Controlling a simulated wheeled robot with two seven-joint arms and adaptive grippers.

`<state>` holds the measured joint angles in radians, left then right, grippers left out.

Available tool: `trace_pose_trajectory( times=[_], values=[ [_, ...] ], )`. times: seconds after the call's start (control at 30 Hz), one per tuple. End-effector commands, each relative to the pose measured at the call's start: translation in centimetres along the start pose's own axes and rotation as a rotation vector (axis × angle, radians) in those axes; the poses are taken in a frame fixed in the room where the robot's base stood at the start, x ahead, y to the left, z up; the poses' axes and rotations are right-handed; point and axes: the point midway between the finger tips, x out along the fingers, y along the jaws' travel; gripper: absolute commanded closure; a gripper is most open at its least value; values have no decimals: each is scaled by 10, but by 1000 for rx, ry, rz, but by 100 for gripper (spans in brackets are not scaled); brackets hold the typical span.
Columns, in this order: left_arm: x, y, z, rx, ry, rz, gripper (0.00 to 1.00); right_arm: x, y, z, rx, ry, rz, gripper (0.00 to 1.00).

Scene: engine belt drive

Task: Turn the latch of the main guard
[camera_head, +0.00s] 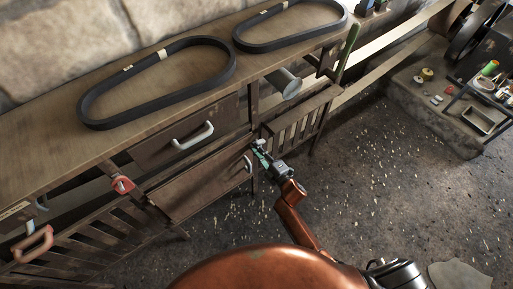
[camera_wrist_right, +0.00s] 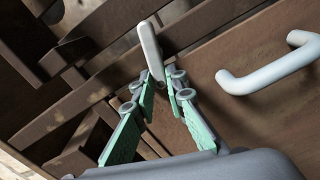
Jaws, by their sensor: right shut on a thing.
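A pale grey latch lever (camera_wrist_right: 149,45) stands out in front of brown wooden bars in the right wrist view. The green-padded fingers of my right gripper (camera_wrist_right: 163,82) close around its lower end. In the head view my right gripper (camera_head: 262,155) is at the front of the wooden frame, just right of a brown panel (camera_head: 200,187) with a pale handle (camera_head: 247,163). A pale handle (camera_wrist_right: 268,75) also shows right of the fingers in the wrist view. The latch is too small and covered to make out in the head view. My left gripper is not in view.
Two black belts (camera_head: 160,57) (camera_head: 290,22) lie on the wooden top (camera_head: 60,95). A red latch (camera_head: 122,185) and a red handle (camera_head: 35,244) are at the left. Open speckled floor (camera_head: 390,190) lies to the right.

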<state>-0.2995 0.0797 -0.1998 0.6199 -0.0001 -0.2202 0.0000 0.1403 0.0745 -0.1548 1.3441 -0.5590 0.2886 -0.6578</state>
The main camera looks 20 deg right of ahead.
Motion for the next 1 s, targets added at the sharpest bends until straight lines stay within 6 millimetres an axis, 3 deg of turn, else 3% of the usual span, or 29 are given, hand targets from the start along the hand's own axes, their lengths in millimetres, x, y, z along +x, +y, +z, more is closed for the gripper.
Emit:
trace_pose_trajectory(
  times=[0.4,0.67,1.0],
  values=[
    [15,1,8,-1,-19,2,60,-1,-10,2,-250,-1,-3,100],
    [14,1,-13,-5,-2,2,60,-1,-10,2,-306,-1,-3,100],
    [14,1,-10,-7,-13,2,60,-1,-10,2,-314,-1,-4,100]
  ],
)
